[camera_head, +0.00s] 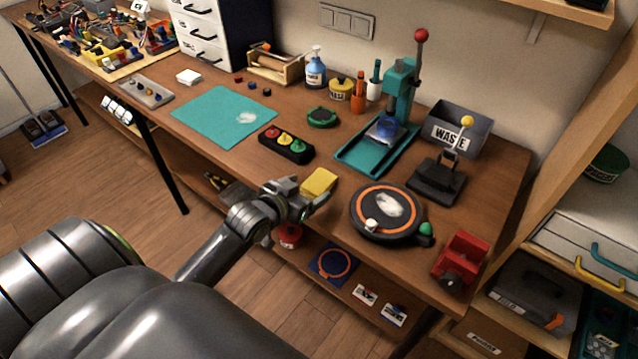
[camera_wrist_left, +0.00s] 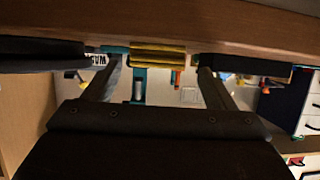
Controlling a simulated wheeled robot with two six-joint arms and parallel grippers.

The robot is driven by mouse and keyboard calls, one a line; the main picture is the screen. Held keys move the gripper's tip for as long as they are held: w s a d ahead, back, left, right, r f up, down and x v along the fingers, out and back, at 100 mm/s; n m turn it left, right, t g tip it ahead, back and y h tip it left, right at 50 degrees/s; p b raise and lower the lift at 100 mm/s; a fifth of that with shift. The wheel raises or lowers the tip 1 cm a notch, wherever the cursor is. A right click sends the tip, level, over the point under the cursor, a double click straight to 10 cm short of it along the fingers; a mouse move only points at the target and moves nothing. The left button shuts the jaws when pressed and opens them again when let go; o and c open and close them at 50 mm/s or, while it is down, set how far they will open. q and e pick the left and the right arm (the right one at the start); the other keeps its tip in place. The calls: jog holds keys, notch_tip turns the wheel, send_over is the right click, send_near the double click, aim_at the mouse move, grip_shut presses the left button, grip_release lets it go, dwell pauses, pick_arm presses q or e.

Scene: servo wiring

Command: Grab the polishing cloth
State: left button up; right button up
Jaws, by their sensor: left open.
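A yellow folded cloth (camera_head: 320,181), which looks like the polishing cloth, lies at the front edge of the wooden workbench. In the left wrist view the cloth (camera_wrist_left: 158,57) shows edge-on as a layered yellow stack, between the two fingers and apart from both. My left gripper (camera_head: 303,195) is open and empty, just in front of the cloth at the bench edge. Its fingers (camera_wrist_left: 160,72) also show in the left wrist view, one on each side of the cloth. My right gripper is not in view.
A black turntable with an orange ring (camera_head: 362,197) stands right of the cloth. A black button box (camera_head: 286,144) sits behind it to the left. A teal press (camera_head: 378,142) and a teal mat (camera_head: 215,108) are farther back. A shelf below the bench holds small items.

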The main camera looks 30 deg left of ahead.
aim_at(318, 182)
pick_arm(q)
jog(key=shift+w+d, duration=0.1)
jog(key=shift+w, duration=0.45)
jog(key=shift+p+x, duration=0.5)
jog(key=shift+x, duration=1.65)
jog(key=shift+d, duration=0.15)
jog(key=shift+c, duration=0.2)
jog(key=c, duration=1)
